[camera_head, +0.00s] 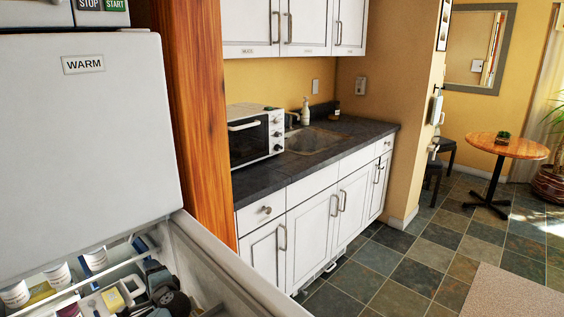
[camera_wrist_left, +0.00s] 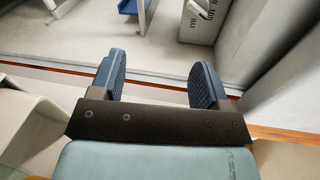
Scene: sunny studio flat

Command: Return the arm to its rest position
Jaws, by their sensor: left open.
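My left gripper (camera_wrist_left: 157,80) shows in the left wrist view with its two dark blue fingers wide apart and nothing between them. In the head view, dark parts of my left arm are at the lower left, over an open white compartment (camera_head: 240,277). The fingertips cannot be made out clearly there. In the wrist view the fingers point toward a pale surface and a white rim. My right gripper is in neither view.
A white panel labelled WARM (camera_head: 84,125) rises behind the compartment. White cups (camera_head: 60,277) and small items crowd inside it, close to my arm. A wooden side panel (camera_head: 190,110) and a dark counter (camera_head: 350,130) lie to the right. The tiled floor (camera_head: 400,265) is open.

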